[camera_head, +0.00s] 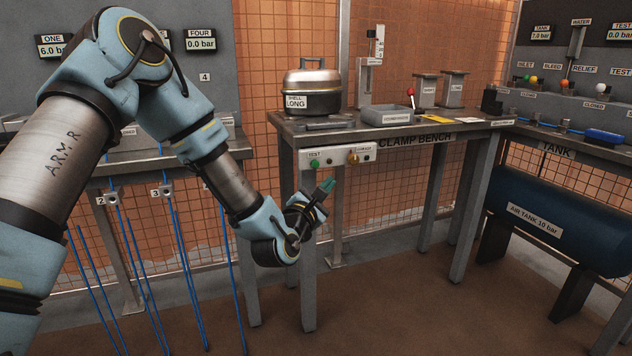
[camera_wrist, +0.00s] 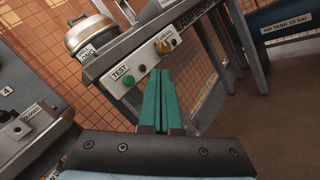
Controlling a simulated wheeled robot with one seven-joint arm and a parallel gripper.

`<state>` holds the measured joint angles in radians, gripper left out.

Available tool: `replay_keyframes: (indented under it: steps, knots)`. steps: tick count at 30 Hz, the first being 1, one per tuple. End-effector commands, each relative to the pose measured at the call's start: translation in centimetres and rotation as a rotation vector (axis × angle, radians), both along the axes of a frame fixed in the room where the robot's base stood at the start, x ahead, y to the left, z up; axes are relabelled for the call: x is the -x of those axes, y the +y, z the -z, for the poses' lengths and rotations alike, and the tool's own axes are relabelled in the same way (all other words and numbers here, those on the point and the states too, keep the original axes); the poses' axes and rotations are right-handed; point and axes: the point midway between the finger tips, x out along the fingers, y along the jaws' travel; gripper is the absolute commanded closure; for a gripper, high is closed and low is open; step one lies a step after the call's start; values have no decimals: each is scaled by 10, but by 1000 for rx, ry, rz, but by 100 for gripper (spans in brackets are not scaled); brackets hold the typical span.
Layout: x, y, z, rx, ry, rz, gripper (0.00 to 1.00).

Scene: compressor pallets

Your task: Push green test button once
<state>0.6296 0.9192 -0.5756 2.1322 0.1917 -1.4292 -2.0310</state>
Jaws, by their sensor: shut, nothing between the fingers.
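The green test button (camera_head: 315,164) sits on a pale control box (camera_head: 338,159) on the front of the clamp bench, under a TEST label. In the wrist view the green button (camera_wrist: 129,80) shows just left of my fingertips. My gripper (camera_head: 328,184) has green fingers and is shut and empty. It points at the box from in front and a little below, and looks apart from the button. In the wrist view the shut fingers (camera_wrist: 160,73) point up towards the box, between the green button and a yellow knob (camera_wrist: 162,47).
The yellow knob (camera_head: 354,157) sits on the same box, right of the button. A blue air tank (camera_head: 560,222) stands at the right. Floor in front is clear.

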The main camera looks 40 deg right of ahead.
Motion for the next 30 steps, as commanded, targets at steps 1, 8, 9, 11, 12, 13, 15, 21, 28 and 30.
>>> replay_keyframes:
  steps: [1,8,9,11,12,13,15,21,28,30]
  knots:
    - [5,-3,3,31,22,6,100]
    - [7,-4,-1,58,43,7,100]
    - [7,-4,-1,58,42,7,100]
    - [7,-4,-1,58,42,7,100]
    - [7,-4,-1,57,42,7,100]
    - [6,-4,-1,57,42,7,100]
    - [4,-5,-1,56,41,6,100]
    - [-15,-12,-1,56,39,4,100]
    - [-45,-24,-1,55,39,5,100]
    - [-53,-27,-1,56,38,4,100]
